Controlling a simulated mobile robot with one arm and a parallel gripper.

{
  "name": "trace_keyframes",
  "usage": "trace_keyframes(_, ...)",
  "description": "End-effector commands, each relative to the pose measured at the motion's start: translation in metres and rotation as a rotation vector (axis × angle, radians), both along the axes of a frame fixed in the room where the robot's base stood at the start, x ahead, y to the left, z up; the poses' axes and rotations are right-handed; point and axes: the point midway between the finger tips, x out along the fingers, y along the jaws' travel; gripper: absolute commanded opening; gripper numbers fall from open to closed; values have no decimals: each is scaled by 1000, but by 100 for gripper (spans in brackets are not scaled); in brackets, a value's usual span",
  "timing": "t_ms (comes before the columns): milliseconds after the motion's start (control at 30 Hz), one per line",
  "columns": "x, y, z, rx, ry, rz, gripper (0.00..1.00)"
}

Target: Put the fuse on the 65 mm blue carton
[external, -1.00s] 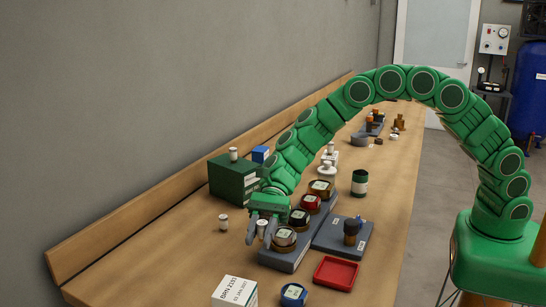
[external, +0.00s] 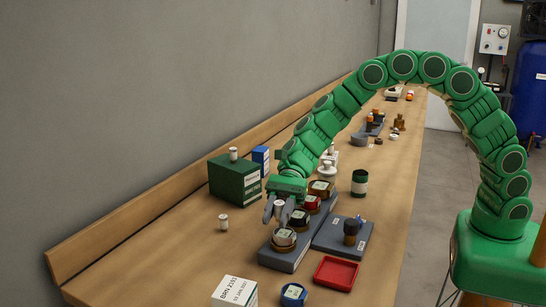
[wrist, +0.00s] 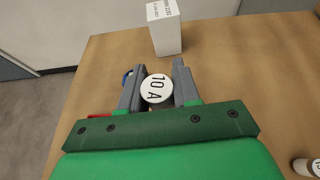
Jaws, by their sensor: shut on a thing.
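My gripper (external: 278,214) is shut on a white round fuse marked 10 A (wrist: 157,88), held between both fingertips in the wrist view. In the external view the gripper hangs above the left side of the grey block with round-topped parts. The blue carton (external: 261,156) stands by the wall, just right of the large green carton (external: 235,183), behind and left of my gripper. My gripper and the held fuse are apart from it. The blue carton is not in the wrist view.
A white fuse-like piece (external: 233,154) stands on the green carton, another (external: 223,223) on the bench. The grey block (external: 290,257), a grey tray (external: 345,240), a red tray (external: 336,273) and a white carton (external: 236,291) are nearby. Bench left of the block is mostly clear.

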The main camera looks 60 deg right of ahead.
Motion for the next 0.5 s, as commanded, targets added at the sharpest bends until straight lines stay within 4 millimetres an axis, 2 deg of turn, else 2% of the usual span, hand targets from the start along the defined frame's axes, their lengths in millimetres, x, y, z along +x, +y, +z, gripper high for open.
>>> trace_keyframes(300,73,-102,26,-15,-8,-245,3)
trace_keyframes(500,109,-174,43,-17,-7,-404,3)
